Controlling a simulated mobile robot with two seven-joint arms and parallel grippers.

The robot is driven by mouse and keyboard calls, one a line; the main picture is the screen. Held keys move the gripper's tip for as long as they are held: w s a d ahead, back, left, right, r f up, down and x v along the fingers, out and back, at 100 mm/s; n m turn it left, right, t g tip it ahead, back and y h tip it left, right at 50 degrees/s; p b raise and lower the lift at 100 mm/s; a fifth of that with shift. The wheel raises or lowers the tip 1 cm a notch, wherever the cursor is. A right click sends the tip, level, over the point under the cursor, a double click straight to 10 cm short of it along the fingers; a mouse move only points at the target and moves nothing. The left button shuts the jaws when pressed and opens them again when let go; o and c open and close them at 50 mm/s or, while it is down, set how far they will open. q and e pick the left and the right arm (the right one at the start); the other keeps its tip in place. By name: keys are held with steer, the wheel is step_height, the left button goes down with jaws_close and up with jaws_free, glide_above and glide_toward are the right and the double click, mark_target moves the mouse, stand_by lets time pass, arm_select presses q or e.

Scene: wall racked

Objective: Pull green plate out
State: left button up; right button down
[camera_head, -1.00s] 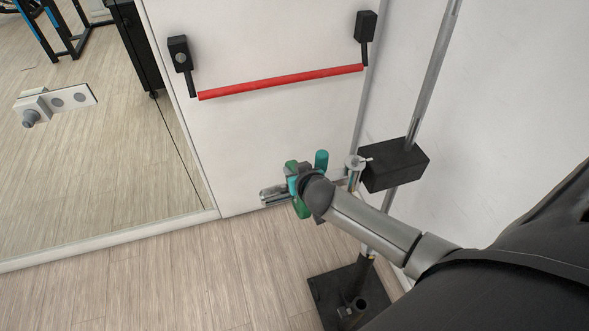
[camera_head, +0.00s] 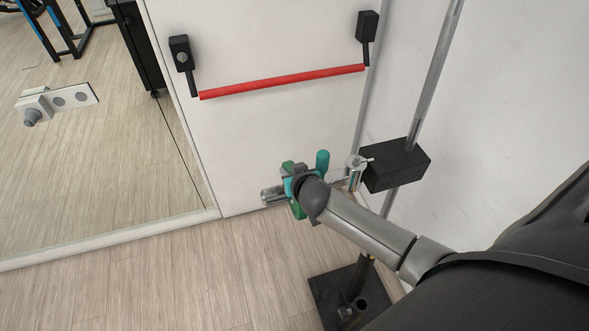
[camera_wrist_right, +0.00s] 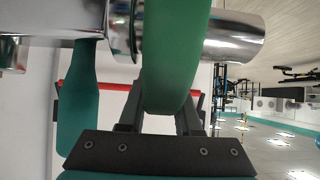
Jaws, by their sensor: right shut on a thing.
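The green plate (camera_head: 298,209) is seen nearly edge-on around a chrome sleeve (camera_head: 271,196), low in front of the white door. In the right wrist view the green plate (camera_wrist_right: 170,70) fills the middle, with the chrome sleeve end (camera_wrist_right: 235,36) sticking out to its right. My right gripper (camera_head: 302,186) covers part of the plate in the head view. Its fingers (camera_wrist_right: 160,112) are shut on the plate's rim, one on each side. A teal rounded piece (camera_head: 322,162) stands beside the plate, towards the rack post; what it is I cannot tell. My left gripper is not in view.
A rack post (camera_head: 425,105) with a black block (camera_head: 395,165) stands to the right. A black foot plate (camera_head: 350,295) lies on the floor below. A red bar (camera_head: 285,81) crosses the white door. The floor (camera_head: 150,275) at the lower left is clear.

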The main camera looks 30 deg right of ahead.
steer(key=w+a, duration=0.2)
steer(key=a, duration=0.6)
steer(key=shift+a+b, duration=0.15)
steer(key=shift+b, duration=0.3)
stand_by(1.2)
steer(key=shift+w+a+r+b, duration=0.1)
steer(key=shift+w+a+b, duration=0.15)
steer(key=shift+a, duration=0.55)
steer(key=shift+w+a+r+b, duration=0.1)
steer(key=shift+w+a+b, duration=0.1)
steer(key=shift+a, duration=0.6)
stand_by(1.2)
steer(key=shift+w+a, duration=0.15)
steer(key=shift+a, duration=0.65)
step_height(320, 180, up, 8)
steer(key=p, duration=0.7)
stand_by(0.8)
